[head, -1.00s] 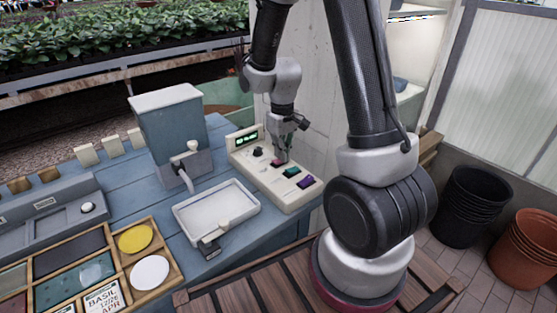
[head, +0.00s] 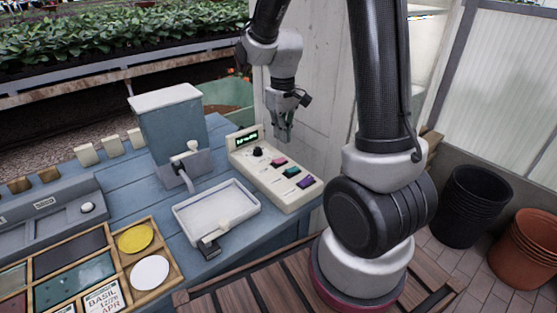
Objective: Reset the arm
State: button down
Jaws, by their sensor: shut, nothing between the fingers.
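My gripper (head: 284,136) is shut and empty in the head view. It hangs pointing down, above and behind the right part of the cream control panel (head: 271,176), apart from it. The panel has a small lit green display, a black knob (head: 257,152) and a row of coloured buttons: pink (head: 279,161), teal (head: 292,171) and purple (head: 306,182). All of the buttons are in plain view. My arm reaches in from the top and stands on its base at the right.
The blue table (head: 150,205) also holds a grey-blue dispenser (head: 170,125), a white tray (head: 195,215) and a wooden compartment box (head: 170,278). Black pots (head: 474,205) and terracotta pots (head: 530,250) stand at the right. A pale wall post (head: 318,110) is close behind my gripper.

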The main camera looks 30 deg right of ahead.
dwell(0.5)
jog(key=s+d+r+m+t, duration=0.1)
jog(key=s+r+t, duration=0.3)
jog(key=s+r, duration=1.2)
jog(key=s+m, duration=0.1)
jog(key=s, duration=0.2)
jog(key=shift+s+d+r, duration=0.3)
jog(key=shift+s+r, duration=0.05)
jog(key=shift+r, duration=0.05)
